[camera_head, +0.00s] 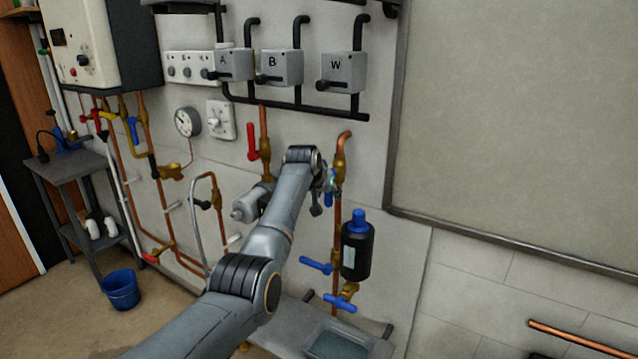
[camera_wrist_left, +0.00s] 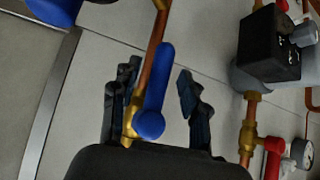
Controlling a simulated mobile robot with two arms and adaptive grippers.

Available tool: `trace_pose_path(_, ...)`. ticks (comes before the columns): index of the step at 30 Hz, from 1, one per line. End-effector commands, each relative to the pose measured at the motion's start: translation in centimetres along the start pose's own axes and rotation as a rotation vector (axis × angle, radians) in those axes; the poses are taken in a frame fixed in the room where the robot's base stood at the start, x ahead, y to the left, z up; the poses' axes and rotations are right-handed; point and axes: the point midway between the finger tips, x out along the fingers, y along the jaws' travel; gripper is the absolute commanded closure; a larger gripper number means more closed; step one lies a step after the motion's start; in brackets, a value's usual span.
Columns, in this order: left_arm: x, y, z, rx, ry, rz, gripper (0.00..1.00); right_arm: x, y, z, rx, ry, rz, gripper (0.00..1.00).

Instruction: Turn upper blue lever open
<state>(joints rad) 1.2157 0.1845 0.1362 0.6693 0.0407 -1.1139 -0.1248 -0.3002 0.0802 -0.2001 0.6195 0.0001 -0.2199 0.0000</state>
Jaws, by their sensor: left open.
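The upper blue lever (camera_head: 329,197) is on a brass valve of the vertical copper pipe, partly hidden behind my left gripper (camera_head: 325,187) in the head view. In the left wrist view, the blue lever (camera_wrist_left: 153,92) runs roughly along the copper pipe (camera_wrist_left: 149,68), its round hub near the brass valve body (camera_wrist_left: 129,127). My left gripper (camera_wrist_left: 158,78) is open, one dark finger on each side of the lever, with a clear gap on the right side. Contact on the left side cannot be told. My right gripper is not in view.
Below are a black bottle with blue cap (camera_head: 357,255), a blue lever (camera_head: 316,265) and another blue lever (camera_head: 340,302). A red lever (camera_head: 252,142) is to the left. Grey boxes (camera_head: 344,72) hang above. A framed panel (camera_head: 520,120) is at right.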

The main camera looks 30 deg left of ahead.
Motion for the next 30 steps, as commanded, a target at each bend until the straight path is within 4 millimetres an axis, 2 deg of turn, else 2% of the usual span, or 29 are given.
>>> trace_pose_path(15,-7.5,0.0,0.0,0.000,0.000,0.001,0.55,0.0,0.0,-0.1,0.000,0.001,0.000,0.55)
trace_pose_path(21,-8.8,0.1,0.1,-0.001,-0.003,0.001,0.55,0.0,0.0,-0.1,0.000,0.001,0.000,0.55)
trace_pose_path(30,-8.9,0.1,0.1,-0.001,-0.003,0.001,0.55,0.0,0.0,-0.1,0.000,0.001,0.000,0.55)
